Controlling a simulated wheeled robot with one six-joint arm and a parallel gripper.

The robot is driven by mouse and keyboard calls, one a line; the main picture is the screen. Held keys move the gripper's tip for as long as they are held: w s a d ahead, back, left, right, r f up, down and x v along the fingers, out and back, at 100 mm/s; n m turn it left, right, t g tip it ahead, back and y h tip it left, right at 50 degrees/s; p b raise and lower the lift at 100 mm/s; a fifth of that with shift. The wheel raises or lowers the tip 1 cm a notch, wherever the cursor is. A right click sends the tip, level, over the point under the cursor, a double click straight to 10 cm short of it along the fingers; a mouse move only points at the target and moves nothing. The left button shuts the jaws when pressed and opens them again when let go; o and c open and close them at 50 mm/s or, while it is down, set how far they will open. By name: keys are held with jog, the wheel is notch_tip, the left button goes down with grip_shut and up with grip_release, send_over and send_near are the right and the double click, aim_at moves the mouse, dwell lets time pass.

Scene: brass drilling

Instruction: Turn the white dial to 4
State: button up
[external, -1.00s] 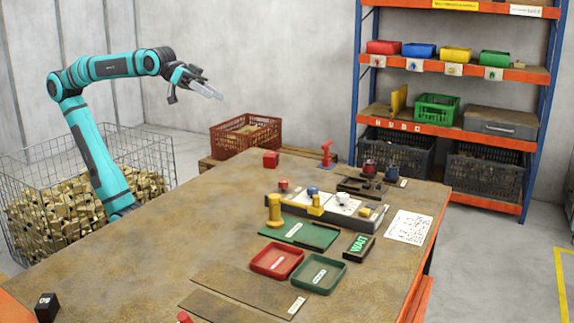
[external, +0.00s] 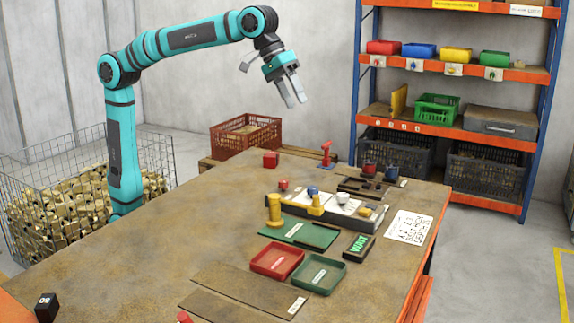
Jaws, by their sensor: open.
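The white dial (external: 342,199) sits on the long control panel (external: 290,208) on the brown table, between the yellow upright part and a low yellow piece at the panel's right end. Its pointer and numbers are too small to read. My gripper (external: 296,103) is open and empty, high above the far part of the table, pointing down and slightly right. It is well above the panel and touches nothing.
On the panel stand a red knob (external: 283,186), a blue knob (external: 313,190) and a yellow upright part (external: 316,205). A yellow post (external: 274,210) stands at its front left. Red (external: 277,262) and green (external: 318,273) trays lie in front. The table's left half is mostly clear.

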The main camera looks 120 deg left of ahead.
aim_at(343, 194)
jog(key=w+a+f+n+g, duration=0.2)
jog(key=w+f+n+g, duration=0.15)
jog(key=w, duration=0.35)
jog(key=w+a+f+n+g, duration=0.2)
jog(key=w+f, duration=0.2)
jog(key=w, duration=0.3)
jog(key=f, duration=1.7)
jog(key=shift+s+d+f, duration=0.15)
jog(key=shift+s+d, duration=0.1)
jog(key=c, duration=1)
